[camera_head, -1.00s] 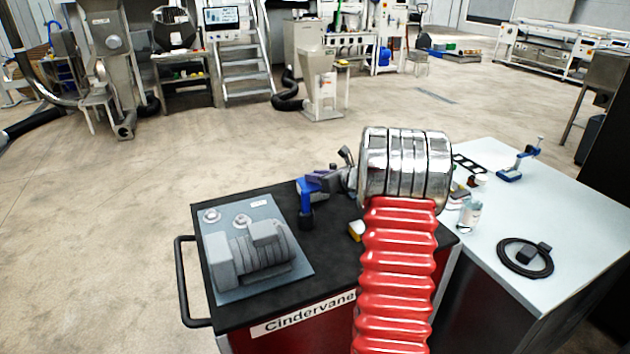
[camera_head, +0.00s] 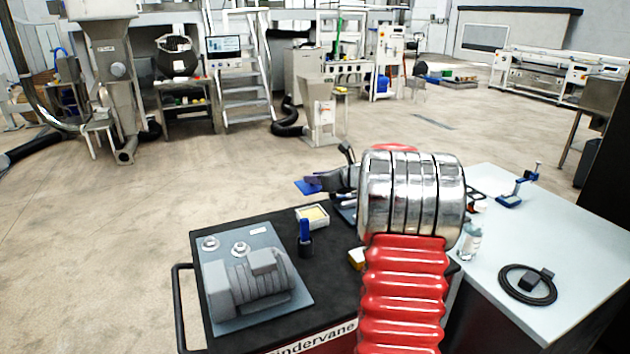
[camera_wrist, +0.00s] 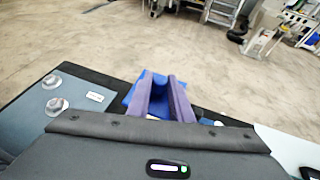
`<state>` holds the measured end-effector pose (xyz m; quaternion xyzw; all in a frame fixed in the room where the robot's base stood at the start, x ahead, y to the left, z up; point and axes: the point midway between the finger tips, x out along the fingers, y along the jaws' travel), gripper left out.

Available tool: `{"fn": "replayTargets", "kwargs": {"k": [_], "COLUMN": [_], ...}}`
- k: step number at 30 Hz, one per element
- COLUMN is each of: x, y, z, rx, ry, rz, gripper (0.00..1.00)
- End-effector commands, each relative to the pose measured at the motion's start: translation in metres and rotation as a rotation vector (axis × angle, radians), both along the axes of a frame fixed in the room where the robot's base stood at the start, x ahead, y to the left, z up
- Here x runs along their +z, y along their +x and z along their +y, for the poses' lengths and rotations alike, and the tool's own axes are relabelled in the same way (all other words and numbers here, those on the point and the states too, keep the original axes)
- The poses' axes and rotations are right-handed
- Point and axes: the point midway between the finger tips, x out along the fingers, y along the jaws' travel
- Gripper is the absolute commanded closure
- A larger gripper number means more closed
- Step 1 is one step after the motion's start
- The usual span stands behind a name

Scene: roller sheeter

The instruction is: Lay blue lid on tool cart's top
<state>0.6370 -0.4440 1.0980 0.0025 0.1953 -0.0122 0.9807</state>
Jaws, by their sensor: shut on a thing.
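My gripper (camera_head: 318,180) is shut on the blue lid (camera_head: 305,187), a thin flat piece. It holds the lid above the far edge of the tool cart's black top (camera_head: 330,280). In the wrist view, the lid (camera_wrist: 159,79) shows between and around my purple-grey fingers (camera_wrist: 165,95). Below it on the cart stands an open white tub (camera_head: 313,217) with yellow contents. The lid looks clear of the cart; its exact height is hard to tell. My arm hides the cart's right part.
A grey motor on a blue-grey plate (camera_head: 300,300) fills the cart's left side. A blue-handled item (camera_head: 305,235) stands upright near the tub, with a small yellow-white piece (camera_head: 356,258) to its right. The pale table (camera_head: 590,250) at right carries a black cable coil (camera_head: 528,284).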

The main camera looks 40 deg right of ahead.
Motion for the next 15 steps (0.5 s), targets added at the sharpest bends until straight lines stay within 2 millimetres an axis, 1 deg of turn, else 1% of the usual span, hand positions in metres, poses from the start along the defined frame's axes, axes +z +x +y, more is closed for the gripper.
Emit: {"fn": "replayTargets", "kwargs": {"k": [7, 11, 14, 15], "x": [0.0, 0.003, 0.01, 0.01], "y": [0.0, -0.004, -0.015, -0.023], "z": [0.0, -0.005, -0.014, -0.018], "rx": [0.0, -0.009, -0.028, -0.041], "ry": [0.0, -0.003, -0.009, -0.004], "rz": [0.0, -0.003, -0.008, -0.007], "gripper": [1.0, 1.0, 1.0, 1.0]}}
